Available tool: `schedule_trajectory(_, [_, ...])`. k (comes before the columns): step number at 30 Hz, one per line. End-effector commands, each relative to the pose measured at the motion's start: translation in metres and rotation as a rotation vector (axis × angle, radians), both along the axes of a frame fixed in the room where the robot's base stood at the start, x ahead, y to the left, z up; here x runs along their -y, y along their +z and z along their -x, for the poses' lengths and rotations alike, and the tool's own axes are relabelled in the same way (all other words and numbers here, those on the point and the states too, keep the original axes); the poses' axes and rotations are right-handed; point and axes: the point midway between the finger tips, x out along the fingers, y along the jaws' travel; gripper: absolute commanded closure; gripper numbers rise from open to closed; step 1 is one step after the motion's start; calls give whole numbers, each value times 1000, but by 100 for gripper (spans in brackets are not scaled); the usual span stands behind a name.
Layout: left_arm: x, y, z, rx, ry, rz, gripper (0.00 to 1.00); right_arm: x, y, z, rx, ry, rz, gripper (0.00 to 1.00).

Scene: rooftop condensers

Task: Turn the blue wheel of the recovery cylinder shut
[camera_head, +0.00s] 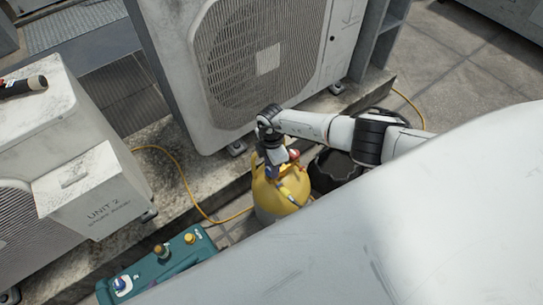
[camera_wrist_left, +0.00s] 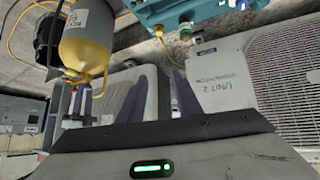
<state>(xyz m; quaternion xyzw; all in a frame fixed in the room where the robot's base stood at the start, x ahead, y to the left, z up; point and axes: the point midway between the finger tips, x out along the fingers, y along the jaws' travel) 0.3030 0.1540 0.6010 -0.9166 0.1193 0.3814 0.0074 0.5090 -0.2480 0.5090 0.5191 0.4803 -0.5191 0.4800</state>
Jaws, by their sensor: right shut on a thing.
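The yellow recovery cylinder (camera_head: 270,200) stands upright on the roof in front of the large condenser. My right gripper (camera_head: 272,170) comes down over its top and is shut on the blue wheel (camera_head: 272,173), which is mostly hidden by the fingers. A red part (camera_head: 294,155) shows beside it on the valve. In the left wrist view the cylinder (camera_wrist_left: 86,38) appears upside down at the upper left, with the right gripper at its valve. My left gripper (camera_wrist_left: 171,92) shows there with its fingers apart, empty and away from the cylinder. It is not seen in the head view.
A black bucket (camera_head: 330,172) stands close right of the cylinder. A teal case (camera_head: 160,262) with knobs lies at the lower left. A yellow hose (camera_head: 178,172) runs across the concrete ledge. Condensers (camera_head: 255,65) stand behind and at left; open roof lies at upper right.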

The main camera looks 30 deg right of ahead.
Motion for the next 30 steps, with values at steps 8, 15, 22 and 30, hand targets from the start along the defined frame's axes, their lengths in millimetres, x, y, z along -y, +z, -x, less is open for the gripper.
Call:
schedule_trajectory(8, [-1, -1, 1, -3, -2, -4, 69, 1, 1, -1, 2, 0, 2, 52])
schedule_trajectory(15, [-1, -1, 1, -4, -1, -5, 69, 1, 1, 0, 1, 1, 1, 52])
schedule_trajectory(22, [-2, 16, 1, -3, 2, -1, 69, 1, 28, -1, 3, 2, 1, 52])
schedule_trajectory(30, [-10, 27, 5, -11, 20, -4, 69, 1, 80, -1, 3, 3, 1, 52])
